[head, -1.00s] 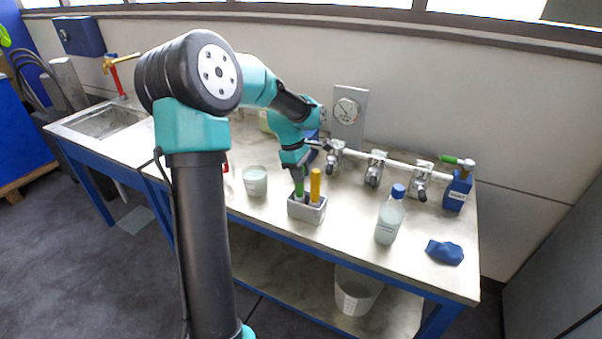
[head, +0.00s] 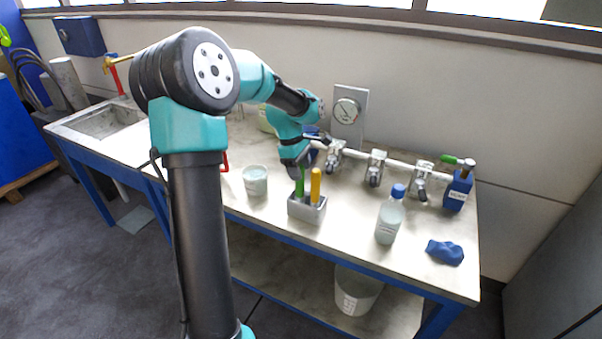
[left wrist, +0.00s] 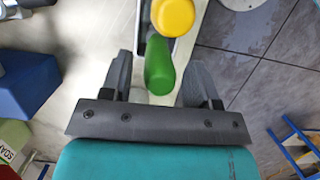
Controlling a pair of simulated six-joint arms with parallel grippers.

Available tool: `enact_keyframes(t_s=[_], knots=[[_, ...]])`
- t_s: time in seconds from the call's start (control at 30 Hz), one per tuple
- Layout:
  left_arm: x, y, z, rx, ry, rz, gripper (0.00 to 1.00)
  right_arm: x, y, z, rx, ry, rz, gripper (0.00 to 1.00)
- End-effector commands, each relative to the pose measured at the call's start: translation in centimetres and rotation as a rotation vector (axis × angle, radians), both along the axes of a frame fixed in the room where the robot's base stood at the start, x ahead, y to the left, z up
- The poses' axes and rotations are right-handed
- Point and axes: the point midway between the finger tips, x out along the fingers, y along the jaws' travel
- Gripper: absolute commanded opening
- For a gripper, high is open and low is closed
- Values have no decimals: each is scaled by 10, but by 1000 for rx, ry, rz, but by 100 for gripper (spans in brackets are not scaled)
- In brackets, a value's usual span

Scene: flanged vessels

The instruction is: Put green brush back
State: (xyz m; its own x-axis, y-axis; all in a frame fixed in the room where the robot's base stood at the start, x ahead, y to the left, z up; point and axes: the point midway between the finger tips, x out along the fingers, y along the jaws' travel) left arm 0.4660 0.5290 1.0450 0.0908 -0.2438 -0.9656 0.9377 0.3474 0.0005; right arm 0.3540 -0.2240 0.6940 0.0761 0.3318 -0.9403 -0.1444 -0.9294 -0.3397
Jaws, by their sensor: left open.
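The green brush (head: 300,183) stands upright in the grey holder (head: 307,211) on the bench, only its handle showing. The yellow-handled brush (head: 315,186) stands beside it in the same holder. My left gripper (head: 297,168) is open, just above and behind the green handle in the head view. In the left wrist view the green brush (left wrist: 159,72) shows end-on between the two spread fingers (left wrist: 155,82), with the yellow handle (left wrist: 173,16) beyond. The brushes' lower ends are hidden inside the holder. My right gripper is not in view.
A white beaker (head: 255,180) stands left of the holder. A bottle with a blue cap (head: 390,215) and a blue cloth (head: 445,252) are to the right. A pipe with several valves (head: 376,167) runs along the back. The bench front right of the holder is partly clear.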

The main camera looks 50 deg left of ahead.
Motion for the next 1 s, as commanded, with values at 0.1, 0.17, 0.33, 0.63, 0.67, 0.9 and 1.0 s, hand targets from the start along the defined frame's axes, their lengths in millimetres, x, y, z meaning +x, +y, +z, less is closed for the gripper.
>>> enact_keyframes(t_s=[0.1,0.17,0.33,0.63,0.67,0.9,1.0], knots=[[-1,5,19,1,-3,1,55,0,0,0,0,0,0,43],[-3,8,30,1,-4,1,55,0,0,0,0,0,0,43],[-5,16,62,1,-4,1,55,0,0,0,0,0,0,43],[-9,24,98,0,0,-1,55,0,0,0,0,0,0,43],[-9,25,99,0,0,-1,55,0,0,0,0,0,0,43],[-10,25,101,0,1,0,55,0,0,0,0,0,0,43],[-10,25,101,0,1,0,55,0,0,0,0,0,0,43]])
